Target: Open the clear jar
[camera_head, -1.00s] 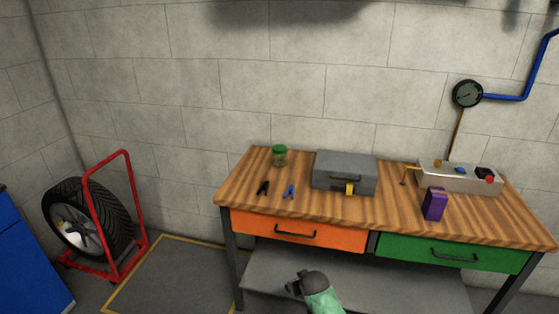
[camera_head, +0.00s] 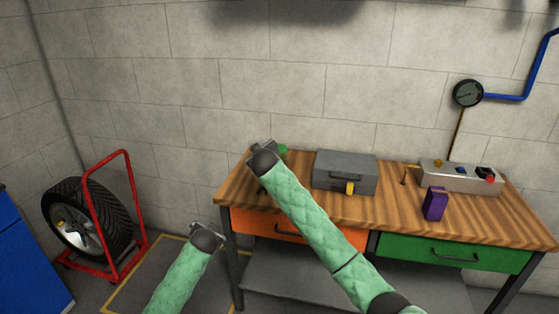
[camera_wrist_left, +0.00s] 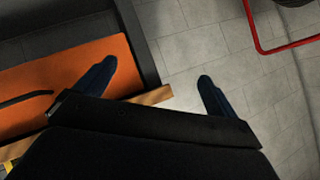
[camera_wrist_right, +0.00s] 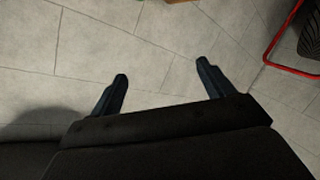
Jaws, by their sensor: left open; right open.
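The clear jar stands at the back left of the wooden workbench, mostly hidden behind my right gripper and forearm. Only part of its green lid (camera_head: 284,149) shows in the head view. My right gripper (camera_head: 260,147) is raised in front of the jar, open and empty; its spread fingers (camera_wrist_right: 162,70) show bare floor or wall between them in the right wrist view. My left gripper (camera_head: 207,233) is low, left of the bench's front leg. Its fingers (camera_wrist_left: 155,75) are open and empty, beside the orange drawer (camera_wrist_left: 60,85). Neither wrist view shows the jar.
On the workbench (camera_head: 390,205) stand a grey toolbox (camera_head: 345,170), a purple box (camera_head: 434,204) and a metal control box (camera_head: 460,177). A green drawer (camera_head: 440,250) is at front right. A red cart (camera_head: 122,155) with a tyre (camera_head: 85,215) stands left.

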